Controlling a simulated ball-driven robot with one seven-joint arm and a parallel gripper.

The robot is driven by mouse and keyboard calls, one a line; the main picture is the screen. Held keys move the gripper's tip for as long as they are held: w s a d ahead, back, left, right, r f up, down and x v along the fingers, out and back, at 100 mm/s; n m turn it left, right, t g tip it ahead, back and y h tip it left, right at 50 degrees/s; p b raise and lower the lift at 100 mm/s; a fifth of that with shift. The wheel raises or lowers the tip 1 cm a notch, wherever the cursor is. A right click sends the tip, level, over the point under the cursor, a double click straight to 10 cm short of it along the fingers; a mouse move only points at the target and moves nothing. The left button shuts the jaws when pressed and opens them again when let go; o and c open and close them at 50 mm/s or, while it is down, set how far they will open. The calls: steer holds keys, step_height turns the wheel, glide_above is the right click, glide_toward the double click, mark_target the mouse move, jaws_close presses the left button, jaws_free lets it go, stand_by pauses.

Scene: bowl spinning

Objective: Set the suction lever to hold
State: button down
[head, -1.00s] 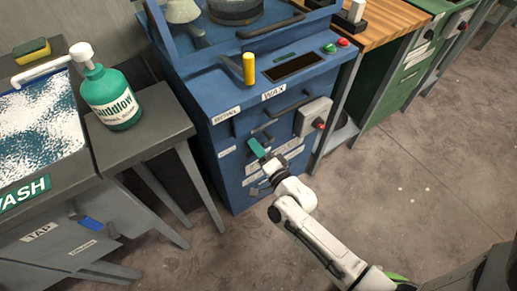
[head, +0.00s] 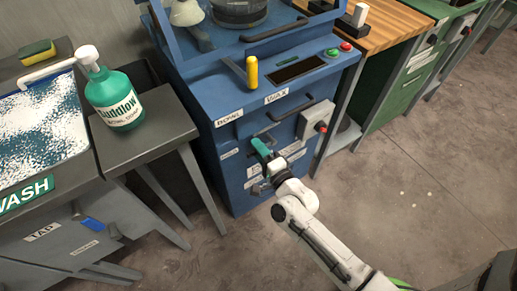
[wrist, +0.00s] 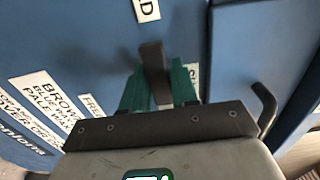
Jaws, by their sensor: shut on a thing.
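A short dark lever (wrist: 152,58) stands out from the blue front panel (wrist: 90,30) of the machine in the wrist view. My gripper (wrist: 157,88) has its two green fingers on either side of the lever and is shut on it. A white label (wrist: 146,9) ending in "D" is just above the lever tip, its other letters cut off. A label reading "FREE" (wrist: 92,105) lies to the left. In the head view my gripper (head: 263,150) is against the front of the blue machine (head: 232,180), and the lever is hidden there.
A grey box with a red button (head: 316,122) sticks out right of my gripper. A yellow-topped handle (head: 252,73) stands above. At left are a side table (head: 160,125) with a green soap bottle (head: 114,97) and a wash basin (head: 40,125). Open floor lies right.

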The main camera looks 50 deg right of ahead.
steer(key=c, duration=1)
jaws_free()
steer(key=shift+o, duration=0.2)
steer(key=v, duration=1)
steer(key=shift+s, duration=0.4)
steer(key=w+a+r+n+g+y+p, duration=0.25)
steer(key=a+n+g+y+p, duration=0.4)
steer(key=n, duration=0.55)
steer(key=s+r+n+g+h+p, duration=0.1)
steer(key=s+r+n+g+p, duration=0.1)
steer(key=s+r+n+g, duration=0.2)
steer(key=s+d+r+n+g+p, duration=0.1)
steer(key=s+r+n+g, duration=0.3)
steer(key=s, duration=0.6)
steer(key=shift+n+g+h+p, duration=0.35)
steer(key=shift+n+g+p, duration=0.2)
steer(key=shift+g, duration=0.4)
